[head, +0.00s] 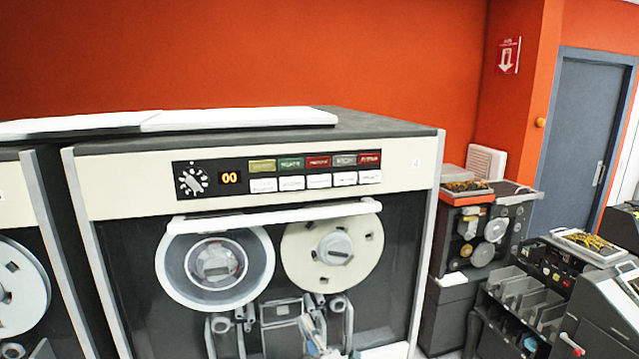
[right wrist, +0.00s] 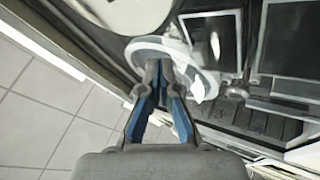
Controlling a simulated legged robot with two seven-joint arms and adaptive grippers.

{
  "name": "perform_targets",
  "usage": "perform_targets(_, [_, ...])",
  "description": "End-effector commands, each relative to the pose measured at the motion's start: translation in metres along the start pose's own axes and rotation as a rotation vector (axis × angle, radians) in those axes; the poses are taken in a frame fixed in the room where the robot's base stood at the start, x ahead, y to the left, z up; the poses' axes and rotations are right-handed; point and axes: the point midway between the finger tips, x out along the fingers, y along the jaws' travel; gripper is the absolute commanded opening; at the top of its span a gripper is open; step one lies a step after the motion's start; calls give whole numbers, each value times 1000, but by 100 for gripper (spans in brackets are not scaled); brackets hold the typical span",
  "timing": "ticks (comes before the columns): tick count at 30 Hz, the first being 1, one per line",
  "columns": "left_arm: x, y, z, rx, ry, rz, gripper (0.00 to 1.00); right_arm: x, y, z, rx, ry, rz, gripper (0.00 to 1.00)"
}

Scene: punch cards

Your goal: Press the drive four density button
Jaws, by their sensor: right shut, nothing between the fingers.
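The tape drive (head: 115,200) with a small mark like a 4 at its upper right fills the middle of the head view. Its black control panel (head: 212,166) holds a dial, a "00" display, a row of coloured buttons (head: 318,162) and a row of white buttons (head: 318,181). The labels are too small to read, so I cannot tell which is the density button. My right gripper (head: 312,335) is low in front of the drive, below the reels and well below the panel. In the right wrist view its fingers (right wrist: 158,66) are shut and empty.
A white bar (head: 275,215) crosses the drive just above its two reels. Another tape drive (head: 15,210) stands close on the left. Card machines (head: 490,225) stand on the right. Grey tiled floor (right wrist: 45,125) shows in the right wrist view.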

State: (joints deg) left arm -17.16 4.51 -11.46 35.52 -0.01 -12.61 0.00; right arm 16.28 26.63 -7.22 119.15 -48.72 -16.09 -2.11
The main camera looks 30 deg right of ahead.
Motion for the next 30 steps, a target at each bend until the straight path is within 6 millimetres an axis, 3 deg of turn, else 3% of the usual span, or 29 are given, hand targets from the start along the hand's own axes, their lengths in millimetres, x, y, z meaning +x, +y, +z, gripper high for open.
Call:
perform_targets(1, [0, 0, 0, 0, 1, 0, 55, 12, 21, -11, -58, 59, 47, 0])
perform_targets(8, [0, 0, 0, 0, 1, 0, 55, 48, 112, -73, -408, 353, 251, 0])
perform_targets(11, [-1, -1, 0, 0, 0, -1, 55, 57, 152, -103, -631, 490, 336, 0])
perform_targets(15, [-1, -1, 0, 0, 0, -1, 55, 67, 207, -136, -1077, 663, 420, 0])
perform_targets(18, [-2, -1, 0, 0, 1, -1, 55, 75, 240, -138, -1410, 714, 410, 0])
perform_targets(22, [-2, -1, 0, 0, 1, -1, 55, 85, 284, -119, -1771, 688, 321, 0])
perform_targets(27, [-2, -1, -1, 0, 1, -1, 55, 90, 320, -94, -1993, 619, 207, 0])
perform_targets(30, [-2, -1, 0, 0, 1, -1, 55, 90, 330, -86, -2044, 595, 170, 0])
